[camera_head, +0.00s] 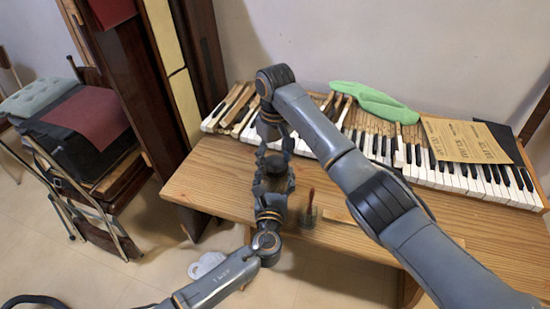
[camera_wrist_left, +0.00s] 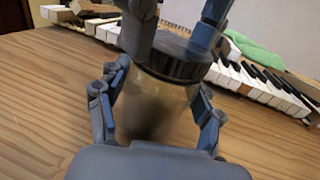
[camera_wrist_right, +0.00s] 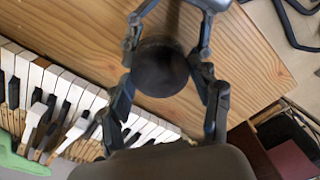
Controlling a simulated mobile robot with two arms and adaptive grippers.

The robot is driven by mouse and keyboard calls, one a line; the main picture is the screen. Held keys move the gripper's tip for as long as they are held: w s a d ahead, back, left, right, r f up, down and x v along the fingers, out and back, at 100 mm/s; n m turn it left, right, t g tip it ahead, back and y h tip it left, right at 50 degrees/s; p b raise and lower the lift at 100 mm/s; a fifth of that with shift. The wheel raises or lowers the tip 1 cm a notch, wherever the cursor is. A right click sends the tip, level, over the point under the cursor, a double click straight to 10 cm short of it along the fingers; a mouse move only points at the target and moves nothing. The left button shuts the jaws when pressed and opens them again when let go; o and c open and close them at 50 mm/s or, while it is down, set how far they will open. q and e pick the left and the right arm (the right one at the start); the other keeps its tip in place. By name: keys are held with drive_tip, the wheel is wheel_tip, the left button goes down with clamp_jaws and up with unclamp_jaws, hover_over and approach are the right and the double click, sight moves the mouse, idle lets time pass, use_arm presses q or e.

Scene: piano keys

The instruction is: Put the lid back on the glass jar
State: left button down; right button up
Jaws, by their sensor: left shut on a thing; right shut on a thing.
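The glass jar (camera_wrist_left: 152,108) stands upright over the wooden table, brownish and clear, in the left wrist view. My left gripper (camera_wrist_left: 160,92) is shut around its body from both sides. The dark ribbed lid (camera_wrist_left: 178,58) is at the jar's mouth; I cannot tell whether it is fully seated. In the right wrist view the lid (camera_wrist_right: 160,68) shows as a dark disc between the fingers of my right gripper (camera_wrist_right: 166,76), shut on it from above. In the head view my left gripper (camera_head: 272,190) and right gripper (camera_head: 274,150) meet there, mostly hiding jar and lid.
A small glass pot with a red-handled tool (camera_head: 308,212) stands right of the jar. Piano keys (camera_head: 450,178) run along the table's back, with a green cloth (camera_head: 375,103) and brown paper (camera_head: 465,140) on them. The table's (camera_head: 205,185) left front is bare.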

drive_tip(key=m, duration=0.5)
drive_tip(key=shift+f, duration=0.1)
drive_tip(key=o, duration=1.4)
drive_tip(key=shift+c, duration=0.2)
wheel_tip(320, 180, up, 12)
use_arm(q)
drive_tip(key=shift+c, duration=0.7)
unclamp_jaws()
drive_tip(key=shift+s, duration=0.1)
